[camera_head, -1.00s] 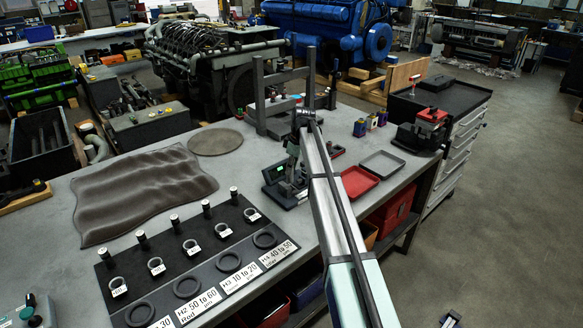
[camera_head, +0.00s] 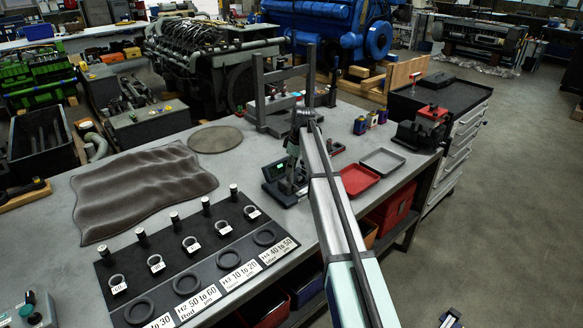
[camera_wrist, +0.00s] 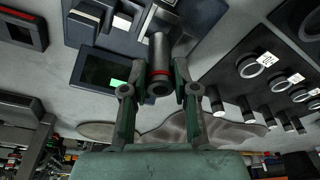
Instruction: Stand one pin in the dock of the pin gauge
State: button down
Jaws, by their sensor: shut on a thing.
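My gripper (camera_wrist: 158,80) is shut on a dark cylindrical pin (camera_wrist: 159,54) with a red band, seen between the two fingers in the wrist view. The pin gauge, with a dark display showing a small green patch, stands on the bench in the head view (camera_head: 277,170) and lies just beyond the fingers in the wrist view (camera_wrist: 101,72). The pin's far end is close to the gauge's blocks; I cannot tell whether it touches the dock. In the head view my arm hides most of the gripper and the pin.
A black rack (camera_head: 205,263) with several standing pins, rings and labelled round recesses lies at the bench's front left. A red tray (camera_head: 358,180) and a grey tray (camera_head: 382,161) lie right of the gauge. A dark upright frame (camera_head: 260,95) stands behind it. A wavy brown mat (camera_head: 145,190) lies left.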

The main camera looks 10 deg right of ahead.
aim_at(291, 182)
jog(key=shift+f, duration=0.15)
jog(key=shift+f, duration=0.35)
jog(key=shift+f+b, duration=0.65)
jog(key=shift+f, duration=0.55)
dwell(0.7)
jog(key=c, duration=0.8)
grip_release()
jog(key=o, duration=0.4)
jog(key=shift+r, duration=0.1)
